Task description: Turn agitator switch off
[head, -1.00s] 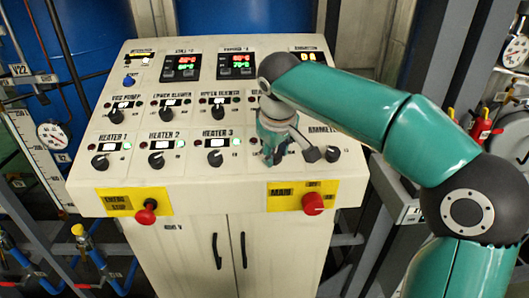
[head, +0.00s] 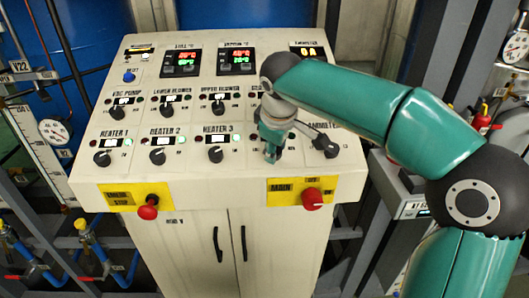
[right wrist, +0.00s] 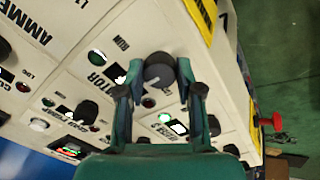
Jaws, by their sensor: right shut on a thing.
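The agitator switch is a round dark knob (right wrist: 158,72) on the cream control panel (head: 85,180). In the right wrist view its label is partly covered, with "TOR" and "RUN" readable beside it. My right gripper (right wrist: 160,88) is shut on this knob, with one finger on each side. In the head view my right gripper (head: 272,150) is at the panel's lower row, right of the Heater 3 knob (head: 216,155). It hides the agitator knob there. My left gripper is not in view.
The ammeter knob (head: 325,147) is close on the right of my gripper. A red main switch (head: 311,199) and a red emergency stop (head: 148,207) stick out from the panel's front. Other knobs and lit displays fill the panel.

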